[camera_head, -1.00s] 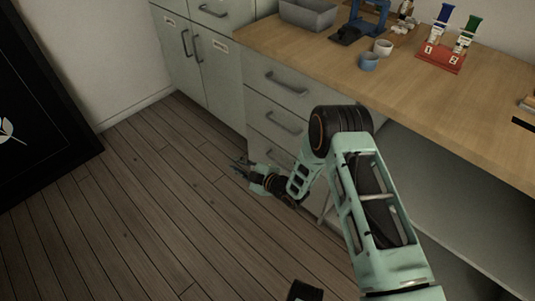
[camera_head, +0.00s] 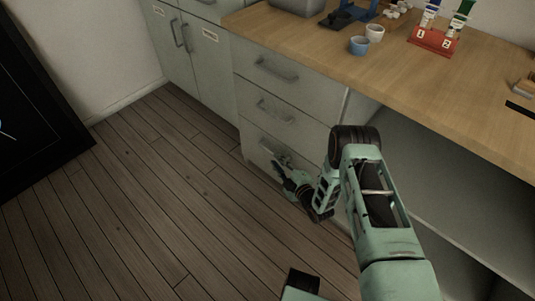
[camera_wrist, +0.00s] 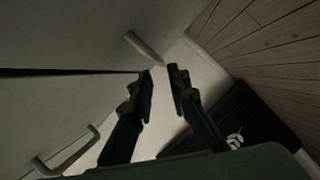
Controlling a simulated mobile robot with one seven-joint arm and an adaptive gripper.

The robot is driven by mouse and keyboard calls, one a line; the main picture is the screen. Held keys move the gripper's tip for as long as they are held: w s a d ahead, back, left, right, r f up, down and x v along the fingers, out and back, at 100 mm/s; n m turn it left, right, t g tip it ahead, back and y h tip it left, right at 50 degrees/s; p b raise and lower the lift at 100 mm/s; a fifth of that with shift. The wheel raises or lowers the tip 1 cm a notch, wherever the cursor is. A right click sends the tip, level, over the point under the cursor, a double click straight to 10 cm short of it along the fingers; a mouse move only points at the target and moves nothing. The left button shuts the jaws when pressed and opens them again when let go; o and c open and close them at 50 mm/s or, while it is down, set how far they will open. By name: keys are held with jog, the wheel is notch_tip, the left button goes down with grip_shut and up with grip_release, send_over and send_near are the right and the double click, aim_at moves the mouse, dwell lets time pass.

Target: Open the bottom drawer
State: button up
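The bottom drawer (camera_head: 256,140) is the lowest of three grey drawers and looks shut; my gripper partly covers its front in the head view. Its bar handle (camera_wrist: 146,50) shows in the wrist view just ahead of my fingertips. My gripper (camera_head: 276,160) is low in front of this drawer. In the wrist view, the two dark fingers (camera_wrist: 160,72) are apart with nothing between them. The handle end lies slightly beyond the fingertips; I cannot tell whether they touch it.
The middle drawer handle (camera_head: 276,112) and top drawer handle (camera_head: 276,70) are above; both drawers are shut. The wooden counter (camera_head: 400,85) overhangs an open space at right. The floor (camera_head: 150,200) is clear. A black framed panel (camera_head: 35,110) leans at left.

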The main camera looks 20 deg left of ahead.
aim_at(270, 153)
jog(key=b+x, duration=0.2)
jog(key=x, duration=0.6)
jog(key=shift+s, duration=0.1)
jog(key=shift+c, duration=0.3)
grip_shut()
